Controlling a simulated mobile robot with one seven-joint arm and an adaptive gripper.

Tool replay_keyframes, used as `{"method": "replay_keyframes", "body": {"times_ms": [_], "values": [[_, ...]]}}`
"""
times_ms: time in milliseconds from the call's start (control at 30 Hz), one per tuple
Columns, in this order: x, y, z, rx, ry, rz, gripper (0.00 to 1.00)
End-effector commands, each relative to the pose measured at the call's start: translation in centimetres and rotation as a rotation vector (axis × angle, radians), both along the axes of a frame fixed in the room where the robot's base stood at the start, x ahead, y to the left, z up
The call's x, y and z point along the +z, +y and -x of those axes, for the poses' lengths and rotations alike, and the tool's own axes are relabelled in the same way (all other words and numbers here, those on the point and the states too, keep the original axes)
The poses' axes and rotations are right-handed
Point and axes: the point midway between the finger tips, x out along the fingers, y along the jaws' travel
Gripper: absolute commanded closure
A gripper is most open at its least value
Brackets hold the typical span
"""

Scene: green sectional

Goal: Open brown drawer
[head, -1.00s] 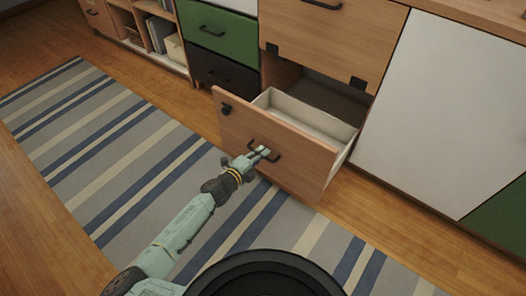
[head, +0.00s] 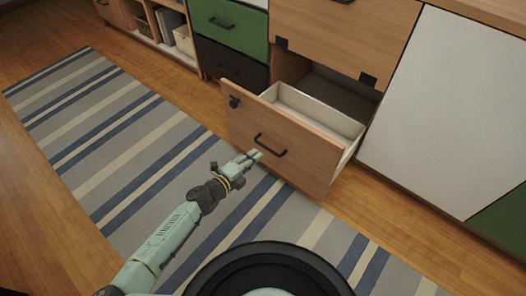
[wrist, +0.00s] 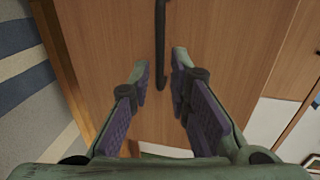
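The brown drawer (head: 290,150) is the lower wooden one in the head view. It stands pulled well out, and its pale, empty-looking inside shows. Its black bar handle (head: 270,145) is on the front. My gripper (head: 256,156) is just in front of the drawer face, a little left of and below the handle in the picture. The drawer front also fills the wrist view (wrist: 110,50).
A closed wooden drawer (head: 345,35) is above. Green (head: 228,25) and black (head: 228,62) drawers are to the left, a white panel (head: 445,110) to the right. A striped rug (head: 130,140) covers the floor. Open shelves (head: 165,25) stand at the far left.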

Motion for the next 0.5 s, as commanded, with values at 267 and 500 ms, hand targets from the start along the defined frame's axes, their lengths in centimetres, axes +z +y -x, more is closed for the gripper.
{"method": "replay_keyframes", "body": {"times_ms": [267, 500], "values": [[0.8, 2.2, 3.0, -0.001, 0.0, 0.0, 0.82], [0.8, 2.4, 3.3, -0.001, 0.0, 0.0, 0.82]]}}
